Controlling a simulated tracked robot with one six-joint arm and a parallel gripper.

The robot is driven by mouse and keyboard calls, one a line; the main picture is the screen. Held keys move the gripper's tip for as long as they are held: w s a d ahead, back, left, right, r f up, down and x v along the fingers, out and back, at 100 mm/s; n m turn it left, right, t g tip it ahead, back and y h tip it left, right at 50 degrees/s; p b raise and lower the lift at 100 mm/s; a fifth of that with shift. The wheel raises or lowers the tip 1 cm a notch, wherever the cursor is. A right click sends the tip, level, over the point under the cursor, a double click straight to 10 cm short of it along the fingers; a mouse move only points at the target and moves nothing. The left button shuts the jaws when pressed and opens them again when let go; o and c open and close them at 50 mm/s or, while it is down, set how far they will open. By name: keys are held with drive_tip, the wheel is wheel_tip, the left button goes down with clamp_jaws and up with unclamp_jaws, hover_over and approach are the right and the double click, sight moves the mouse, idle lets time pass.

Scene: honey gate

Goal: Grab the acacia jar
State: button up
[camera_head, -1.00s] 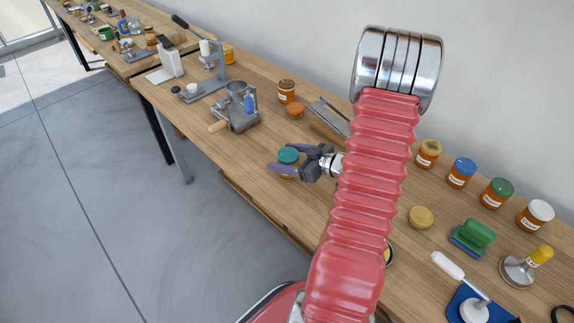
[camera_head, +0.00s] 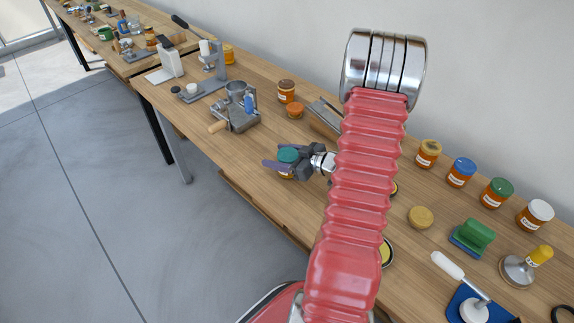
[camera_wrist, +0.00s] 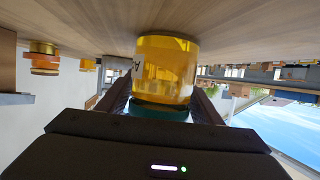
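A honey jar with a teal lid (camera_head: 289,155) stands upright near the front edge of the workbench (camera_head: 245,165). In the wrist view, which is upside down, the amber jar (camera_wrist: 167,68) fills the middle, with part of its label at the left. My gripper (camera_head: 282,157) is level with the top of the jar, one finger on each side. It looks open, with no clear grip on the jar. Whether the fingers touch the glass is hard to tell. The jar's name cannot be read.
Jars with yellow (camera_head: 428,153), blue (camera_head: 462,172), green (camera_head: 496,192) and white (camera_head: 535,215) lids stand along the wall at right. A metal press (camera_head: 238,105) stands to the left. A brown-lidded jar (camera_head: 286,92) and a low orange jar (camera_head: 295,111) stand behind.

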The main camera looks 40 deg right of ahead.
drive_tip(key=c, duration=1.4)
drive_tip(key=shift+r, duration=0.1)
drive_tip(key=shift+r, duration=4.95)
